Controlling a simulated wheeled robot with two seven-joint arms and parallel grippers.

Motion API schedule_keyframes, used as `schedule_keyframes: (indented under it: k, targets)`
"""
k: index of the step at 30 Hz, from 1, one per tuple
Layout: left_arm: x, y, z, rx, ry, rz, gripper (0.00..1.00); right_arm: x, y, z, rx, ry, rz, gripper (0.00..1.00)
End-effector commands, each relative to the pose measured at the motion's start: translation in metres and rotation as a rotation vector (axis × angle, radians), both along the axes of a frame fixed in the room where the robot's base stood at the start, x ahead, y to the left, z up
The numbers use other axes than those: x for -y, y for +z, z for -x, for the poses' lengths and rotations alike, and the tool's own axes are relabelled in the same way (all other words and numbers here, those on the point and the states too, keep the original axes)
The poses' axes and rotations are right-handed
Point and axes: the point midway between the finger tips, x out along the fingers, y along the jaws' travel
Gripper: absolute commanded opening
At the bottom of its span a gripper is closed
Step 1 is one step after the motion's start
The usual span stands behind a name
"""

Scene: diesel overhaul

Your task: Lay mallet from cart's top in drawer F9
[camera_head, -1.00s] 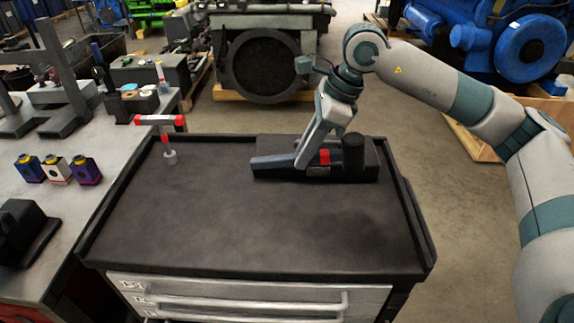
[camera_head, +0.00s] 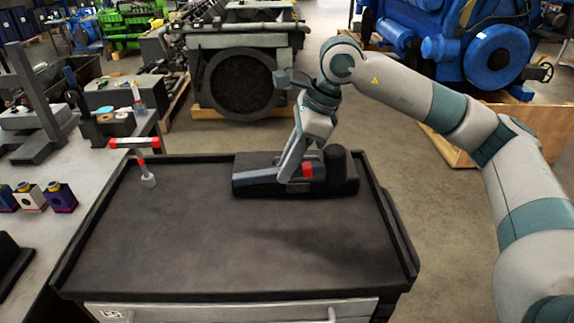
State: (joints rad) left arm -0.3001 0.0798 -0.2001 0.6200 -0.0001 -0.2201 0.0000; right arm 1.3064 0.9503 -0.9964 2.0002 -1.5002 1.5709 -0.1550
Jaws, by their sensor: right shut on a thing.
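The mallet (camera_head: 337,165) lies toward the back right of the cart's top (camera_head: 220,245). Its dark cylindrical head is at the right, and a bar-like grey handle with a red band runs left from it. My right gripper (camera_head: 288,176) reaches down from behind and is shut on the mallet's handle. A dark block (camera_head: 345,187) is under or just behind the mallet; I cannot tell whether the mallet touches it. A drawer front (camera_head: 220,311) shows at the bottom edge, mostly cut off, and its label is too small to read. My left gripper is not in view.
The middle and front of the top are clear within a raised rim. A grey bench (camera_head: 75,185) with several small parts is close on the left. Engines stand behind.

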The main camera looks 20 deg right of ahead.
Motion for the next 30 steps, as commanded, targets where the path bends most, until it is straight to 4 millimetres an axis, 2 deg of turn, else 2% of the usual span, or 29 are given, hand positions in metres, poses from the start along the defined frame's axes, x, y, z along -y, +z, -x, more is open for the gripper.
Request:
schedule_keyframes:
  k: [15,30]
  targets:
    - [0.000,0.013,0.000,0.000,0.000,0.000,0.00,0.000,0.034,-0.001,0.002,-0.001,0.000,0.00]
    - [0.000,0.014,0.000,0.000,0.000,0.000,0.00,0.000,0.037,0.000,0.001,0.003,0.000,0.00]
